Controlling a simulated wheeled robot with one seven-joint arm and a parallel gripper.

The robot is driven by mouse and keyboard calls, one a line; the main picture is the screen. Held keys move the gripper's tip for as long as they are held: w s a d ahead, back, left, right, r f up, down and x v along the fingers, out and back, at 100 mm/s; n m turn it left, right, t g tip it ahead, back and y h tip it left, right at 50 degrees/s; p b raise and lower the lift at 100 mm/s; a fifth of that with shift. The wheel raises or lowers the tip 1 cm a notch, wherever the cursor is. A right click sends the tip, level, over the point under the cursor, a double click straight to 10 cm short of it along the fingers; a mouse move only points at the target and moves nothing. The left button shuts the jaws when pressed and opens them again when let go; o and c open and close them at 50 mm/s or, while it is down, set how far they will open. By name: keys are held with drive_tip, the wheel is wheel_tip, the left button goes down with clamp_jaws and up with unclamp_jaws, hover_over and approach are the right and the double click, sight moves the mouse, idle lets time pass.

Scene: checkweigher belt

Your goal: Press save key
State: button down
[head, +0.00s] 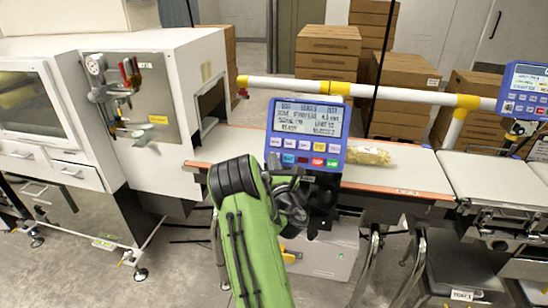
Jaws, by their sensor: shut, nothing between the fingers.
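The blue control panel (306,134) stands in front of the belt, with a grey text display on top and two rows of small keys (304,152) below. Most keys are pale; red, green and blue ones show too. The key labels are too small to read, so I cannot tell which is the save key. My gripper (300,188) is shut and empty, just below the panel's lower edge. I cannot tell whether the fingertips touch the panel.
A yellow-white pipe rail (400,93) runs behind the panel. A wrapped pack (369,155) lies on the belt (395,180) to its right. A white machine (150,110) stands at left, a second blue panel (524,90) at far right. Cardboard boxes (328,48) are stacked behind.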

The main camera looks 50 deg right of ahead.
drive_tip(key=shift+d, duration=0.1)
drive_tip(key=shift+w+d+f, duration=0.15)
drive_tip(key=shift+d+f, duration=0.05)
drive_tip(key=shift+d, duration=0.05)
idle(0.3)
drive_tip(key=shift+w+d+f, duration=0.1)
drive_tip(key=shift+d+f, duration=0.05)
drive_tip(key=shift+d, duration=0.2)
idle(0.6)
drive_tip(key=shift+s+a+r+b, duration=0.25)
drive_tip(key=shift+a+r+b, duration=0.1)
drive_tip(key=shift+a+b, duration=0.3)
drive_tip(key=shift+s+a+r+b, duration=0.3)
drive_tip(key=shift+a+r+b, duration=0.1)
drive_tip(key=shift+a, duration=0.3)
drive_tip(key=shift+s+a+r+b, duration=0.3)
drive_tip(key=shift+a+r, duration=0.05)
drive_tip(key=shift+a, duration=0.35)
drive_tip(key=shift+s+a+r+b, duration=0.3)
drive_tip(key=shift+a+r+b, duration=0.1)
drive_tip(key=shift+a, duration=0.3)
